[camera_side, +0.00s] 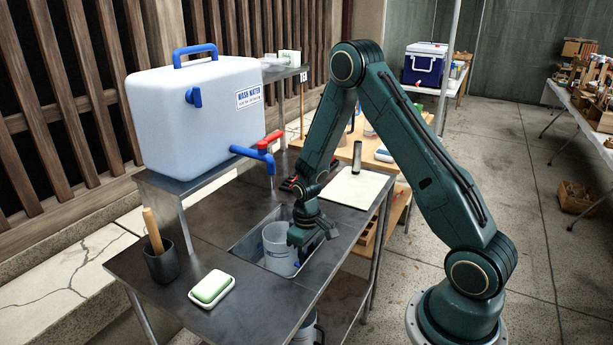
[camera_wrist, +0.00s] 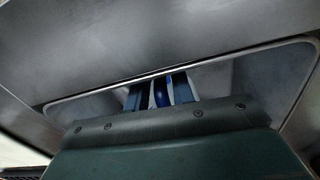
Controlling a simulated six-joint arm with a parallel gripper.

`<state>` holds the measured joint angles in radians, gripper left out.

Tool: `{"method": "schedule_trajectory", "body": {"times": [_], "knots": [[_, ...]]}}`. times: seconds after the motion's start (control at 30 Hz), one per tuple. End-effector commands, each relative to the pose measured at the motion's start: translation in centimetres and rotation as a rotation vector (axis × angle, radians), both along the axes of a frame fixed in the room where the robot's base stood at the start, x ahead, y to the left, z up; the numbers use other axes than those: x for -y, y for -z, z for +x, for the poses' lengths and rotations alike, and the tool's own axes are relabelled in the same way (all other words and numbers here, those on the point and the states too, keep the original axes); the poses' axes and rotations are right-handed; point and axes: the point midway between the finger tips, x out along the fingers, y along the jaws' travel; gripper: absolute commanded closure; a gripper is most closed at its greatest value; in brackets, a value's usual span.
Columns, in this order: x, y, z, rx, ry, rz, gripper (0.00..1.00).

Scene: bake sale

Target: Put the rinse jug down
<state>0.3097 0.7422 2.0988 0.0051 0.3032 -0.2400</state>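The rinse jug (camera_side: 278,250) is a pale, translucent jug with blue parts. It is upright in the sunken steel basin (camera_side: 243,243) of the sink table. I cannot tell whether its base touches the basin floor. My gripper (camera_side: 298,250) points down at the jug's right side and partly covers it. In the wrist view, my gripper's two fingers (camera_wrist: 160,92) stand close on both sides of the blue handle (camera_wrist: 161,94), with no clear gap, and seem shut on it. The fingertips and lower handle are hidden by the gripper body.
A wash-water container (camera_side: 190,110) stands on a raised shelf, its blue tap with red lever (camera_side: 262,150) reaching toward the basin. A soap dish (camera_side: 212,289) and a dark cup with a wooden handle (camera_side: 163,262) stand at the front left. A pale board (camera_side: 353,188) lies behind the basin.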

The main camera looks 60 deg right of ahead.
Motion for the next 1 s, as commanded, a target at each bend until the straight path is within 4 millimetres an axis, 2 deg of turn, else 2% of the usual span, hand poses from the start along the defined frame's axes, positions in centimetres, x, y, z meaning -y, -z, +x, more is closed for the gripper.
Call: {"method": "schedule_trajectory", "body": {"times": [0.57,0.77,1.0], "knots": [[0.0,-0.7,0.0,0.001,0.000,0.000,0.65],[0.0,-2.5,0.1,0.003,0.000,-0.001,0.65],[0.0,-5.7,0.1,0.005,0.000,-0.001,0.65]]}}
